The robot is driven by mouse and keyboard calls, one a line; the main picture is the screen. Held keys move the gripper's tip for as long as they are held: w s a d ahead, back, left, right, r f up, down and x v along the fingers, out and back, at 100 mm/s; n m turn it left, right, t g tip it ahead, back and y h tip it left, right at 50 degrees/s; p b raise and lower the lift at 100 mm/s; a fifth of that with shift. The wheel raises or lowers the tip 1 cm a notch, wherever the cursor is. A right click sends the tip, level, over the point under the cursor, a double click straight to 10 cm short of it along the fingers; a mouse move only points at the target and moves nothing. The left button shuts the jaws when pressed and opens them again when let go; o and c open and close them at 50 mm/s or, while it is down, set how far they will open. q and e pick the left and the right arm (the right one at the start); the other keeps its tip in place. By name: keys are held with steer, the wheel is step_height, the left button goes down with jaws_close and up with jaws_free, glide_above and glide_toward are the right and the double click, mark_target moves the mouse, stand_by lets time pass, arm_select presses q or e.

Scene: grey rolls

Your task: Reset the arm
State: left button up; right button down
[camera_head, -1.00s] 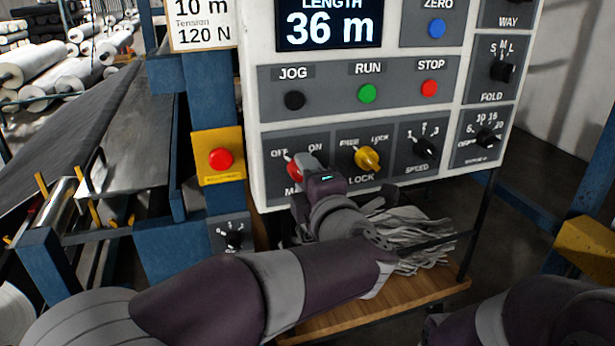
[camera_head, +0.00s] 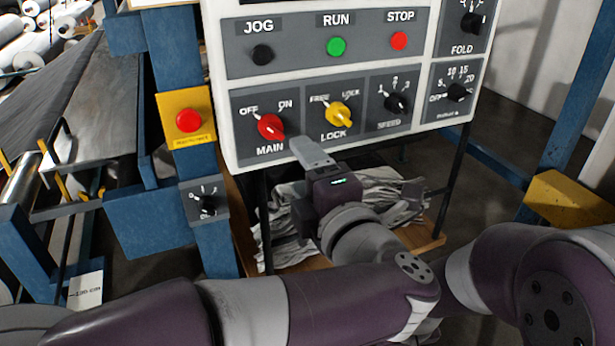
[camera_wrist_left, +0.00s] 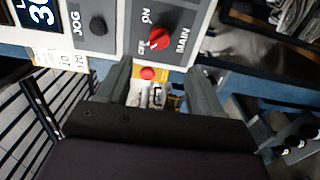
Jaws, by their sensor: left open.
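My left arm (camera_head: 330,305) reaches in from the lower left and bends up to the gripper. A part of my other arm (camera_head: 545,290) shows at the lower right; its gripper is out of view.
The panel also carries a yellow LOCK knob (camera_head: 341,115), a black SPEED knob (camera_head: 397,103) and JOG, RUN and STOP buttons. A red button on a yellow plate (camera_head: 188,120) is on the blue post to the left. A wooden shelf with grey cloth (camera_head: 285,225) lies below the panel.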

arm_select(q)
steer(key=shift+s+d, duration=0.1)
steer(key=shift+s, duration=0.35)
